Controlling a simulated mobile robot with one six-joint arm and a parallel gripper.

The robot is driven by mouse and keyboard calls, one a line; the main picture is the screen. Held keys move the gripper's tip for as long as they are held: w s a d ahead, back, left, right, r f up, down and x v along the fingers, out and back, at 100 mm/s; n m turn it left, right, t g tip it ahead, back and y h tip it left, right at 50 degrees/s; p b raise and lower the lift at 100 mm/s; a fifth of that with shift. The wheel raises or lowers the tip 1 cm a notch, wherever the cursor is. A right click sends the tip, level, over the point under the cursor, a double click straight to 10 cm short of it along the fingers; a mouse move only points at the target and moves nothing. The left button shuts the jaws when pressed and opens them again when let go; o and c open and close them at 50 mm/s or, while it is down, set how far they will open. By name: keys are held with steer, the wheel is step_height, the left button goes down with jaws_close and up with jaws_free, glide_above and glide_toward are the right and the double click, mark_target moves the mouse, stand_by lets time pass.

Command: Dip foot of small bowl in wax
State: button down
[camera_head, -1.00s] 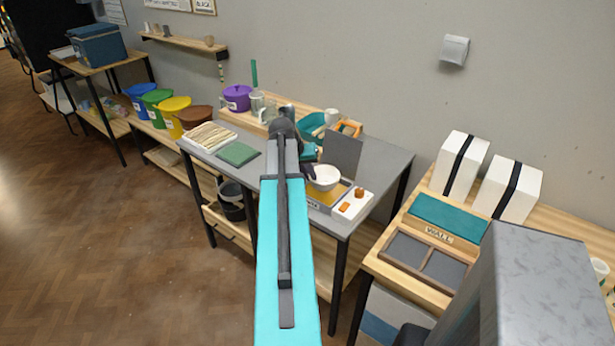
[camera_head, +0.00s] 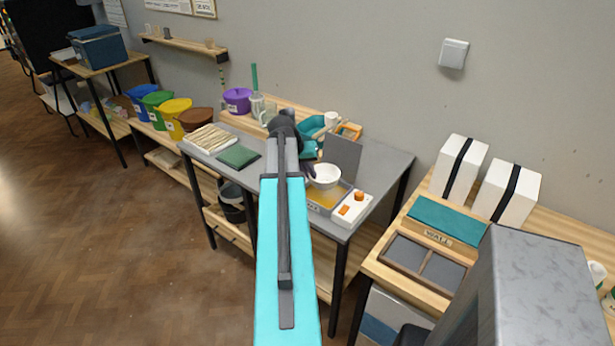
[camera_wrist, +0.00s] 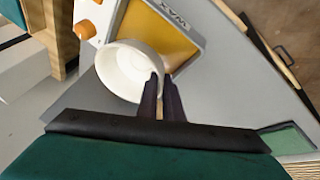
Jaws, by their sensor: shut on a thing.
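A small white bowl (camera_head: 325,176) is held upright by my gripper, above the wax pan (camera_head: 342,192). In the wrist view the bowl (camera_wrist: 128,70) shows with its open side toward the camera. My gripper (camera_wrist: 160,84) is shut on the near part of its wall. The wax pan (camera_wrist: 171,28) holds amber wax and bears a label reading WAX. The bowl's foot is hidden under its body, so I cannot tell whether it touches the wax. In the head view my arm hides most of the gripper.
A white control box with orange knobs (camera_head: 351,209) stands right of the pan, and a grey raised panel (camera_head: 342,156) stands behind it. A green pad (camera_head: 238,156) lies left on the grey table (camera_head: 262,174). Tools and cups crowd the table's back.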

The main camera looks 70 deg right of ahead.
steer(key=shift+r+p, duration=1.3)
steer(key=shift+r, duration=1.25)
